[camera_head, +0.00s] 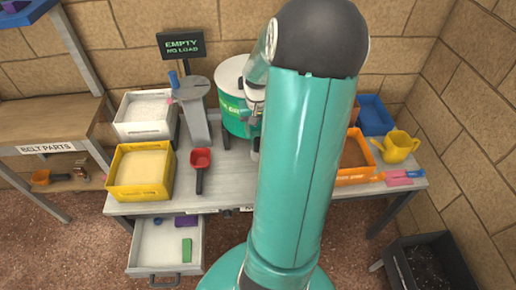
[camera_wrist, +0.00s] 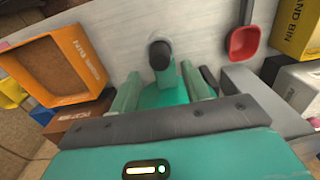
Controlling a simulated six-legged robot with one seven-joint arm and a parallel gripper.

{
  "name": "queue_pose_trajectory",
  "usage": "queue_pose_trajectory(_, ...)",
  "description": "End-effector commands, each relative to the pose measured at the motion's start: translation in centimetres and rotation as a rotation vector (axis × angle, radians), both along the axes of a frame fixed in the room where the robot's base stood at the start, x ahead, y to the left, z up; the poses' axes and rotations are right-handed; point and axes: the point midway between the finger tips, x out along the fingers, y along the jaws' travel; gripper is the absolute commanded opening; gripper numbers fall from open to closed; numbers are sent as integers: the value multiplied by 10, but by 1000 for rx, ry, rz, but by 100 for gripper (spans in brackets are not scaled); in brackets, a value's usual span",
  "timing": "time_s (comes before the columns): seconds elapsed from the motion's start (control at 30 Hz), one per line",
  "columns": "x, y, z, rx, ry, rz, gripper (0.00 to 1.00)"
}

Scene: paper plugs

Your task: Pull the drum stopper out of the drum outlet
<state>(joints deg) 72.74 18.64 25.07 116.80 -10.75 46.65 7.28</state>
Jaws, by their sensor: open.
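The drum (camera_head: 230,118), teal with a pale top, stands at the back middle of the table, partly hidden by my arm. In the wrist view, a short grey pipe with a dark round end, which looks like the drum outlet with its stopper (camera_wrist: 160,54), points up between my fingertips. I cannot clearly tell stopper from outlet. My gripper (camera_wrist: 160,70) is open, with one teal finger on each side of it and visible gaps. Whether the fingers reach far enough along it is unclear. In the head view, my arm hides most of the gripper.
A yellow sand bin (camera_head: 140,188), a white bin (camera_head: 146,127) and a red scoop (camera_head: 200,160) are left of the drum. An orange bin (camera_head: 354,180), blue bin (camera_head: 374,115) and yellow jug (camera_head: 398,146) are right. A drawer (camera_head: 165,270) stands open in front.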

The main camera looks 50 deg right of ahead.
Motion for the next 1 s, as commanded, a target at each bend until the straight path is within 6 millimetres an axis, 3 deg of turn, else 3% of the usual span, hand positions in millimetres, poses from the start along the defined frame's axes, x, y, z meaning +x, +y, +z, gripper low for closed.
queue_pose_trajectory(0.27, 0, 0, -2, 1, 1, 0, 47)
queue_pose_trajectory(1.0, 0, 1, -35, 3, 1, 1, 47)
